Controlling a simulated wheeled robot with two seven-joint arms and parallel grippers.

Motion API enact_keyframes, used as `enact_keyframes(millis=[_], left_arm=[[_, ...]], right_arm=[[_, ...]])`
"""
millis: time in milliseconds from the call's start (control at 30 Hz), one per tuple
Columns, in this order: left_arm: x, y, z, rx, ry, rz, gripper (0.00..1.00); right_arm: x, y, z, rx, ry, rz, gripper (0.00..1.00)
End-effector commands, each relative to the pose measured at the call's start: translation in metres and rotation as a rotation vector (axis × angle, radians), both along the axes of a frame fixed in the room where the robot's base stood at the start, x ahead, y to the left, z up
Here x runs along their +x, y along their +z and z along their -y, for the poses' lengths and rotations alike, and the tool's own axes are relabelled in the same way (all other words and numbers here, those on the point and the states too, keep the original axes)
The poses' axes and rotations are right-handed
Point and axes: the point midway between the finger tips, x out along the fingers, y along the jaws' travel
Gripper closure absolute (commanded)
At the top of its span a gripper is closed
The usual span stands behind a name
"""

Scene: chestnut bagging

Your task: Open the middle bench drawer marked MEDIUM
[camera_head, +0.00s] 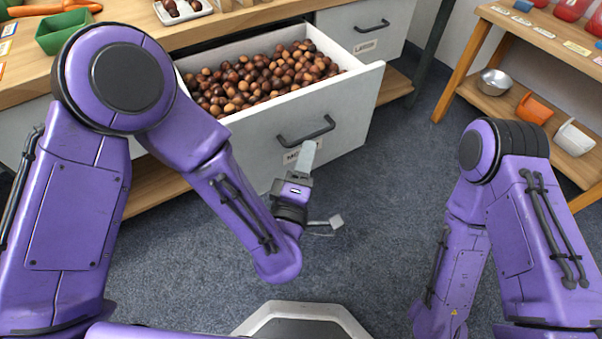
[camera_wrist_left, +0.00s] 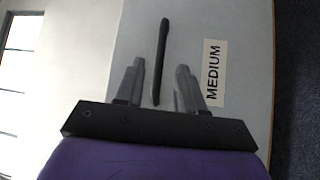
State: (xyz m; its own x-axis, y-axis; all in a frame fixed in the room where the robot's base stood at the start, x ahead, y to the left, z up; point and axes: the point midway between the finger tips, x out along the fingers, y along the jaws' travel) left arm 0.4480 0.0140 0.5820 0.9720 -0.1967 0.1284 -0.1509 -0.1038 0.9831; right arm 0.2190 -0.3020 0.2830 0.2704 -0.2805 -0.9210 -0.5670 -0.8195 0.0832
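The MEDIUM drawer (camera_head: 250,145) is pulled well out of the bench and is full of brown chestnuts (camera_head: 265,80). Its dark bar handle (camera_head: 307,131) is on the grey front, above a label partly hidden by my gripper. The MEDIUM label (camera_wrist_left: 213,70) reads clearly in the left wrist view. My left gripper (camera_head: 306,157) is just in front of the drawer front, close to the handle. In the left wrist view its fingers (camera_wrist_left: 158,87) are apart, with the handle (camera_wrist_left: 161,60) showing between them. I cannot tell if they touch it. My right gripper is out of view.
A closed drawer marked LARGE (camera_head: 365,46) is to the right. The wooden bench top (camera_head: 150,35) holds a green tray (camera_head: 64,30). Blue-grey floor (camera_head: 385,190) is clear in between.

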Motion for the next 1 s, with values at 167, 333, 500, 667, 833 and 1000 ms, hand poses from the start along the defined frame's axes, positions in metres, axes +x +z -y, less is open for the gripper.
enact_keyframes(millis=[167,333,500,667,833,1000], left_arm=[[-0.039,-0.010,-0.008,0.003,-0.003,0.001,0.62],[-0.055,-0.009,-0.012,0.001,0.003,0.002,0.62],[-0.057,-0.008,-0.013,0.001,0.003,0.001,0.62],[-0.057,-0.008,-0.013,0.001,0.003,0.001,0.62],[-0.057,-0.008,-0.012,0.001,0.003,0.001,0.62],[-0.059,-0.020,0.005,0.151,-0.084,-0.022,0.62]], right_arm=[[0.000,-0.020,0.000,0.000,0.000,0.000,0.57],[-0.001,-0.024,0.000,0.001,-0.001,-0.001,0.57],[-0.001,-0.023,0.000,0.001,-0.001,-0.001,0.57],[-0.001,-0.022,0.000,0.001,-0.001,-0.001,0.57],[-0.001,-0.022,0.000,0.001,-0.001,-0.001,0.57],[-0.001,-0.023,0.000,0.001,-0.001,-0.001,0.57]])
